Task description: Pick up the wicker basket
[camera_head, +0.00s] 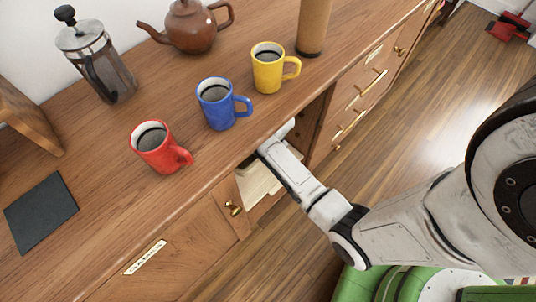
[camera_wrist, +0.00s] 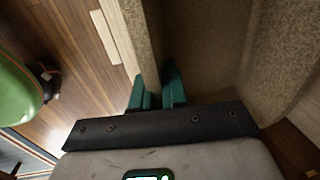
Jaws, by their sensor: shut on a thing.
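The wicker basket (camera_wrist: 146,38) shows close up in the wrist view as a brown, finely textured container with an upright wall and a hollow inside. My gripper (camera_wrist: 157,88) has its teal fingers on either side of that wall and is shut on it.
The counter (camera_head: 105,205) overhangs the cabinet opening. Red (camera_head: 158,152), blue (camera_head: 216,108) and yellow (camera_head: 267,72) mugs stand near its front edge. A cabinet door with a brass knob (camera_head: 234,209) is beside my arm.

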